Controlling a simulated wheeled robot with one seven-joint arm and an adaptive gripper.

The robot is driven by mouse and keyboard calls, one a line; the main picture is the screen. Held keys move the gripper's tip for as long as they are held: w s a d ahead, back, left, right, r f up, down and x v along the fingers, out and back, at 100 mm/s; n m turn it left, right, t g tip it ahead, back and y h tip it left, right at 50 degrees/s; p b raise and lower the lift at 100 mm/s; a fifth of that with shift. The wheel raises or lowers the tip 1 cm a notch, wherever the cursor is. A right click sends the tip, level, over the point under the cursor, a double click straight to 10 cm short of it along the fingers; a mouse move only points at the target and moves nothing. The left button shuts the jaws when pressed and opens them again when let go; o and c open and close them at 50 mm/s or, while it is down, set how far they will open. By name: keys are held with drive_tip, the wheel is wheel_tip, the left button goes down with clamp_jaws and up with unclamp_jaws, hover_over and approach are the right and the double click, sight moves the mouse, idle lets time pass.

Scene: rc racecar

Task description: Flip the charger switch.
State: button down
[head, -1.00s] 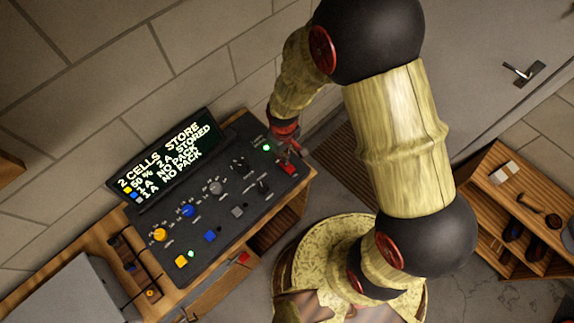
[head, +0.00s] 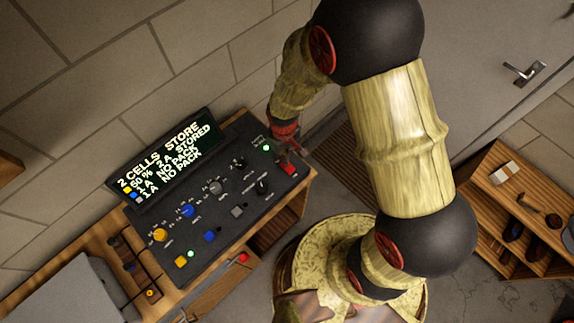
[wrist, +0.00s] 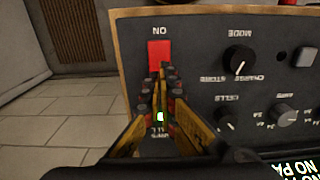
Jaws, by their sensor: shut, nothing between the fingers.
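The charger (head: 222,200) is a dark panel on a wooden bench, with a lit screen reading "2 CELLS STORE", "50 %" and "NO PACK". Its red switch (head: 289,169) is at the panel's right end, and it also shows in the wrist view (wrist: 159,52) beside an upside-down "ON" label. My gripper (head: 287,155) is shut and empty over that end of the panel. In the wrist view its fingertips (wrist: 168,72) overlap the switch's lower edge; I cannot tell whether they touch it. A green light (head: 266,148) is lit near the gripper.
Knobs, such as a yellow one (head: 159,235) and a blue one (head: 188,211), and several square buttons cover the panel left of the gripper. A wooden shelf (head: 490,200) and a grey door (head: 470,60) stand at the right. A block wall (head: 110,90) is behind the bench.

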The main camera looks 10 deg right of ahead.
drive_tip(key=shift+f+b, duration=0.65)
drive_tip(key=shift+f, duration=0.35)
idle(0.4)
drive_tip(key=shift+r, duration=0.2)
drive_tip(key=shift+r+p, duration=2.45)
drive_tip(key=shift+r, duration=0.9)
